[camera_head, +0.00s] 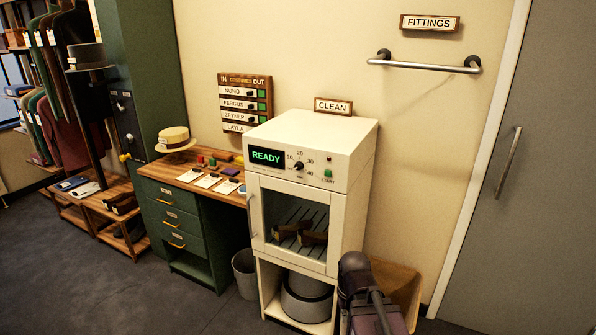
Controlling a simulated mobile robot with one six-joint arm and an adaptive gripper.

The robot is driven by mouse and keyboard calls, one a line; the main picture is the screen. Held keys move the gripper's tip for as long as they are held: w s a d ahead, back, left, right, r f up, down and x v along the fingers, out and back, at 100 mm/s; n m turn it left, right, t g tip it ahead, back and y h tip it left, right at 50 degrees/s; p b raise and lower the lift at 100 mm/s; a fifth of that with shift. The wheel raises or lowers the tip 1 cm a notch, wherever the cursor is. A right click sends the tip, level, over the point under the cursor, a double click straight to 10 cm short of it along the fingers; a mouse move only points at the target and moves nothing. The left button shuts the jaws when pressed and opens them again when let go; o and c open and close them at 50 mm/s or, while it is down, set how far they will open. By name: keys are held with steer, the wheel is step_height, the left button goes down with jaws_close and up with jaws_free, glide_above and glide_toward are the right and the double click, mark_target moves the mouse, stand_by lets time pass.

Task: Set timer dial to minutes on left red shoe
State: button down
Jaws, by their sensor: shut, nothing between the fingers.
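The timer dial (298,166) is a small dark knob on the front panel of a cream cabinet (353,151). Marks around it read 10, 20, 30 and 40; its exact pointing is too small to tell. A green READY display (266,157) is lit to its left. A green START button (328,173) sits to its right. Dark brownish shoe-like items (313,238) lie on a rack behind the cabinet's window. I cannot make out a red shoe or a minutes label. A dark part of my arm shows at the bottom right; my gripper is not visible.
A CLEAN sign (333,106) stands above the cabinet. A green desk (176,220) with cards and a straw hat (174,139) is to the left. A waste bin (244,273) stands between them. Open carpet lies at lower left. A grey door (540,170) is right.

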steer(key=c, duration=0.9)
jaws_free()
steer(key=shift+c, duration=0.2)
steer(key=o, duration=0.4)
steer(key=shift+w, duration=0.3)
steer(key=shift+c, duration=0.2)
steer(key=shift+o, duration=1.4)
steer(key=w+d+r+n+t+h, duration=0.1)
steer(key=w+n+h, duration=0.3)
steer(key=w, duration=0.5)
steer(key=shift+d+r+n+t+p, duration=0.15)
steer(key=shift+r+n+t+p, duration=0.2)
steer(key=shift+r+n+t, duration=0.35)
steer(key=w+a+r+n+t+h, duration=0.25)
steer(key=w+r+n+h, duration=0.2)
steer(key=w+n, duration=0.5)
steer(key=w+a+r+n+t+p, duration=0.1)
steer(key=w+a+r+n+t, duration=0.9)
steer(key=w+a+r+n, duration=0.4)
steer(key=w+a+n, duration=0.1)
steer(key=w+a, duration=0.1)
steer(key=w, duration=0.1)
steer(key=shift+a+t+p, duration=0.25)
steer(key=shift+t+p, duration=0.05)
steer(key=shift+t, duration=0.05)
steer(key=shift+w+h, duration=0.1)
steer(key=shift+h, duration=0.15)
